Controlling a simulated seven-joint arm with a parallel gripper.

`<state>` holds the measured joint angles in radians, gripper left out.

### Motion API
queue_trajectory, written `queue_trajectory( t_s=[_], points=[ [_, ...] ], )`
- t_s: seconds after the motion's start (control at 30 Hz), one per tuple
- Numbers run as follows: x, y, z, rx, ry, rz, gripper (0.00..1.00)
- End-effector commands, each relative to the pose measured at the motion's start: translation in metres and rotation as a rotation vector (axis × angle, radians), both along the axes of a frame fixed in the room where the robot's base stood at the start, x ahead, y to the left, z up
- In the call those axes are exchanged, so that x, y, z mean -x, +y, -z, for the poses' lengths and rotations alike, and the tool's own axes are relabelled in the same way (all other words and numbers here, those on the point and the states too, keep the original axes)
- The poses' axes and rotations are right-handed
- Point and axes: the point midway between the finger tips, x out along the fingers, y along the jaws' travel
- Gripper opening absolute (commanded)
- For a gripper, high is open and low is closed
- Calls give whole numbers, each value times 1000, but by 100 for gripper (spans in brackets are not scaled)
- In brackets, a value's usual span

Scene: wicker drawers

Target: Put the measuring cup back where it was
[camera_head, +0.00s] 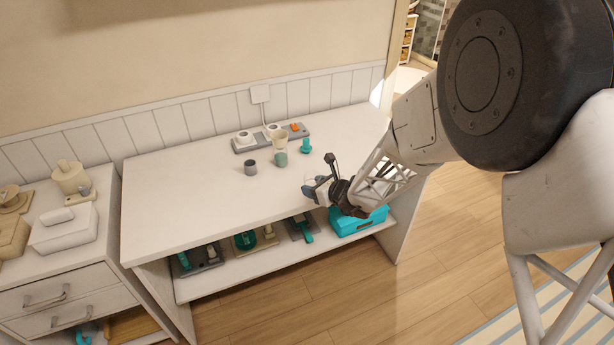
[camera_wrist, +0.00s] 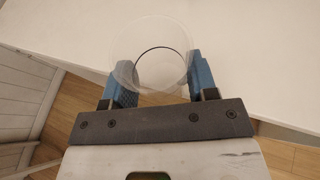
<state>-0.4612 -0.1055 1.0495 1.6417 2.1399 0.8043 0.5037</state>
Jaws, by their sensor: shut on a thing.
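A clear, see-through cup (camera_wrist: 151,35), which looks like the measuring cup, stands between the two blue fingers of my gripper (camera_wrist: 160,78) in the wrist view. The fingers are shut on its sides, and I look at its round rim. In the head view my gripper (camera_head: 318,189) is at the right front part of the white table (camera_head: 190,200), near its front edge. The cup is too small and pale there to make out clearly. I cannot tell whether its bottom touches the tabletop.
On the table stand a dark grey cup (camera_head: 250,168), a clear container with a green lower part (camera_head: 280,157), a teal item (camera_head: 305,146) and a grey tray (camera_head: 244,147) at the back. A teal box (camera_head: 357,222) sits on the lower shelf. The left tabletop is clear.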

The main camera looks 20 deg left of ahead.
Motion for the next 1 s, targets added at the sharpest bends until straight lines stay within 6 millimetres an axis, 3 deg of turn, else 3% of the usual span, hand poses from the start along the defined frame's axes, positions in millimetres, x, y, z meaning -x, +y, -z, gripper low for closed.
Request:
queue_trajectory(
  t_s=[0.6,1.0],
  points=[
    [-72,48,8,0,0,-1,28],
    [-85,57,10,0,0,0,28]
  ],
)
